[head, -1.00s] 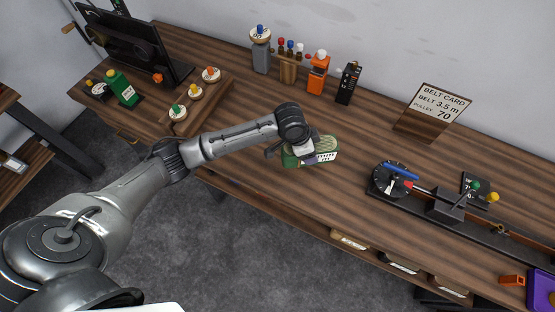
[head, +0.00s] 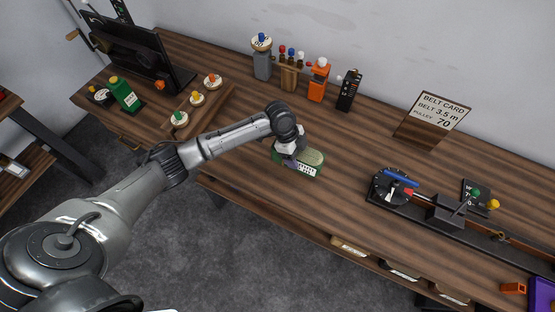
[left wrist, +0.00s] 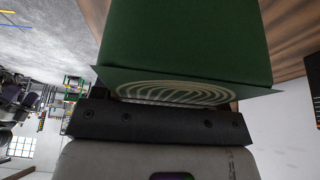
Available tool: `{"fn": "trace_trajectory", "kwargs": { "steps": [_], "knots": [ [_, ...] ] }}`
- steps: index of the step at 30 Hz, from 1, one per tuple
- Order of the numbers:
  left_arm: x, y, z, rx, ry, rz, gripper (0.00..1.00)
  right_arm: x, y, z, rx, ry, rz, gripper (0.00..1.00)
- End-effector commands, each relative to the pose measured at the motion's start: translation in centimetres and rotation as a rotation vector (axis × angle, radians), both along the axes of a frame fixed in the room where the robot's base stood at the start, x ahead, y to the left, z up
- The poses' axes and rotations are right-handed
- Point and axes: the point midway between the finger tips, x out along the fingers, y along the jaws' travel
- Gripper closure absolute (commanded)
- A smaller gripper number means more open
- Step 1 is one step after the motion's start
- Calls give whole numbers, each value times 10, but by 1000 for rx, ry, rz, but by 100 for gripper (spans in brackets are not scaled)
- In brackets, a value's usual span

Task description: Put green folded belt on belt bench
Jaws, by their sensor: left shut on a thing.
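The green folded belt (head: 313,159) is over the left-middle part of the wooden belt bench (head: 330,205) in the head view, a pale label on its near side. My left gripper (head: 289,159) is shut on its left part and covers some of it. I cannot tell whether the belt touches the bench top. In the left wrist view the belt's green wrap (left wrist: 190,45) fills the top middle, with pale coiled layers at its end, close against the dark gripper (left wrist: 160,122). My right gripper is not in view.
A belt card sign (head: 434,118) stands at the back. A black device with a dial (head: 391,187) sits to the right. An orange bottle (head: 319,80) and a black handheld unit (head: 348,90) stand behind the belt. The bench between belt and device is clear.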

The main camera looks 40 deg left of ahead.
Motion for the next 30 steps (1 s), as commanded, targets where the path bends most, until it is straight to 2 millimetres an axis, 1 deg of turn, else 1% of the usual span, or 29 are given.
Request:
{"fn": "trace_trajectory", "kwargs": {
  "steps": [1, 6, 12, 16, 20, 27, 30],
  "knots": [
    [-3, 11, -4, 0, 0, 4, 88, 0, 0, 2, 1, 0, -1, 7],
    [-12, 37, -21, -1, -2, 4, 88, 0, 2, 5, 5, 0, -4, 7],
    [-19, 57, -34, -1, -4, 2, 88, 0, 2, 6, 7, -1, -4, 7],
    [-21, 62, -37, -1, -4, 2, 88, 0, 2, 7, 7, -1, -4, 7],
    [-22, 63, -42, -1, -3, 2, 88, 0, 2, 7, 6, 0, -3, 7],
    [-21, 63, -69, -2, -3, 2, 88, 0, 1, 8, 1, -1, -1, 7],
    [-21, 63, -76, -1, -4, 2, 88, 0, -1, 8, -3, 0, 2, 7]
  ]
}}
